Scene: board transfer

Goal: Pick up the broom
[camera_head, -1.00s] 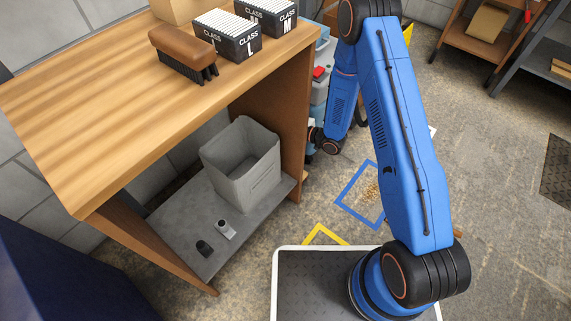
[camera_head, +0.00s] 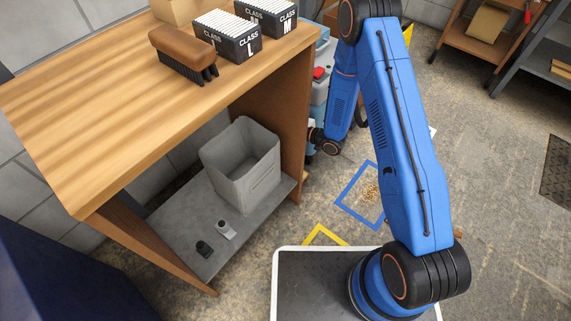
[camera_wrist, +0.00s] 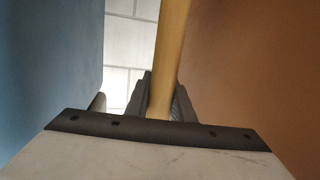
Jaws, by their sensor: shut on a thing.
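The broom shows in the wrist view as a pale yellow wooden handle (camera_wrist: 171,45), nearly upright and tilted slightly right at the top. My gripper (camera_wrist: 160,101) has its dark fingers on either side of the handle and is shut on it. The lower handle is hidden behind the gripper's dark edge, and no broom head shows. In the head view, the broom and my gripper are hidden behind the workbench and my blue arm.
A wooden workbench (camera_head: 110,130) carries a brush (camera_head: 183,55) and class boxes (camera_head: 232,38). A grey bin (camera_head: 245,165) sits on its lower shelf. In the wrist view, a brown panel (camera_wrist: 250,70) stands close right and a blue-grey surface (camera_wrist: 50,60) left. Debris (camera_head: 371,190) lies inside a blue floor square.

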